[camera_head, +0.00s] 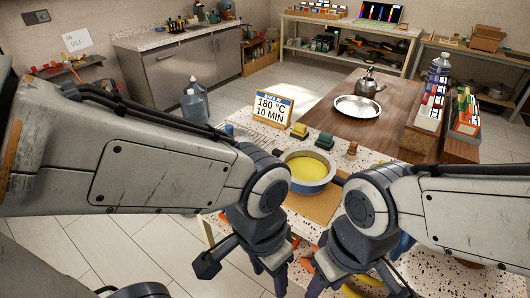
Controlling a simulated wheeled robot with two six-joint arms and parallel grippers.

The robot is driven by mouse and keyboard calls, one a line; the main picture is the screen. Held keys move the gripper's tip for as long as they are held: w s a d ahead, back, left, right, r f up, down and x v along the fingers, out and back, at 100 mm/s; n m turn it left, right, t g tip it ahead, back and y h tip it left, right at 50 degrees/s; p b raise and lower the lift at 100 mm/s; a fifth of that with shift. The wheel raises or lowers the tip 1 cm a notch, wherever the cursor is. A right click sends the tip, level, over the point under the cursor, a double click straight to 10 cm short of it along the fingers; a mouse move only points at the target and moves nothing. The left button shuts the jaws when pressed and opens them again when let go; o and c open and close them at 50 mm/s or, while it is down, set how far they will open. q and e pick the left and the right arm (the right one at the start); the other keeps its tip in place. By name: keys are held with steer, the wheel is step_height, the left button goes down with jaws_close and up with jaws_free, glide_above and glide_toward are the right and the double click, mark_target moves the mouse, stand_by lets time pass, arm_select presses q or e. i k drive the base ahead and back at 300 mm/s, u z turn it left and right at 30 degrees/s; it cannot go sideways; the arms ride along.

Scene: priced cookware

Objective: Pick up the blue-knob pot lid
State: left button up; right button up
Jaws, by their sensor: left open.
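No pot lid can be made out for certain. A small blue round thing (229,129) shows at the table's left edge, just above my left forearm; it may be a knob, but most of what lies around it is hidden. A blue-sided pot (308,171) with a yellow inside stands uncovered on a brown board, beyond my wrists. My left gripper (268,281) is open and points down in front of the pot, with its tips near the lower edge. My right gripper (350,288) also points down, close to the left one; its finger gap is not clear.
A sign reading 180 °C 10 MIN (272,108) stands on the speckled table. Yellow and green blocks (299,131) sit nearby. A silver plate (358,106) and kettle (368,84) are on the wooden table beyond. Orange items lie below my grippers. My forearms cover much of the near table.

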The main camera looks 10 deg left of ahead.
mark_target(240, 135)
steer(key=k, duration=0.6)
steer(key=u, duration=0.8)
steer(key=i, duration=0.65)
steer(key=u, duration=0.75)
steer(key=i, duration=1.35)
steer(key=z, duration=0.6)
